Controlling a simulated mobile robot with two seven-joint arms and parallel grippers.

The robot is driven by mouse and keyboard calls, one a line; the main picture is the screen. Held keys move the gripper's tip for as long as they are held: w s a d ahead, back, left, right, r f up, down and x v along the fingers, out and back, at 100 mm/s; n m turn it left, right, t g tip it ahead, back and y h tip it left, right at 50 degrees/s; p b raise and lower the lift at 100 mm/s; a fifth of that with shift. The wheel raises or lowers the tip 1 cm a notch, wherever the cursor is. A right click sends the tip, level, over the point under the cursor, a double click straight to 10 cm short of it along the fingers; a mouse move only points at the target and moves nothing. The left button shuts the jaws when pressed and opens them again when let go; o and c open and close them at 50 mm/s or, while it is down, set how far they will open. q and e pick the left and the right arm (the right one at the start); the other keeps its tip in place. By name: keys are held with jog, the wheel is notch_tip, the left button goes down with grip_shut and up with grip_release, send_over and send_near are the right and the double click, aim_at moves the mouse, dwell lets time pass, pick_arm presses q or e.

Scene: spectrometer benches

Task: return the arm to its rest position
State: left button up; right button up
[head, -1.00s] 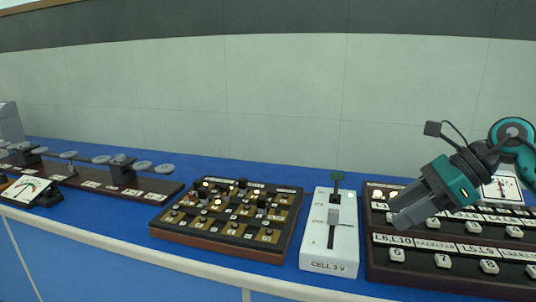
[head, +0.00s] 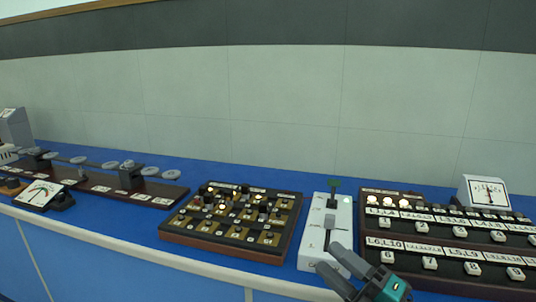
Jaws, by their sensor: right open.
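My right gripper (head: 336,262) shows at the bottom right, in front of the bench. Its two grey fingers point up and left, and it is open with nothing seen between the fingers. It overlaps the lower part of the white cell box (head: 309,249) in the picture; I cannot tell any contact. My left gripper is not in view.
A wooden-edged board (head: 178,238) with dark knobs and lit lamps stands left of the box. A dark labelled key panel (head: 440,248) stands right, with a white dial meter (head: 484,190) behind. A rail with discs (head: 118,188) and another meter (head: 40,193) are left. Blue bench top (head: 185,165) is bare behind.

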jog(key=s+d+f+m+g+h+p, duration=0.1)
jog(key=s+d+f+m+g+h, duration=0.1)
jog(key=s+f+m+h, duration=0.5)
jog(key=s+d+f+m+g+h+p, duration=0.1)
jog(key=s+d+f+m+h, duration=0.2)
jog(key=s+f+m+h, duration=0.4)
jog(key=s+f+m, duration=0.3)
jog(key=f+m, duration=0.6)
jog(key=m, duration=0.1)
jog(key=shift+s+d+f+g, duration=0.15)
jog(key=shift+d+f+g, duration=0.15)
jog(key=shift+g, duration=0.1)
jog(key=shift+r+p, duration=0.1)
jog(key=shift+p, duration=0.2)
dwell(0.4)
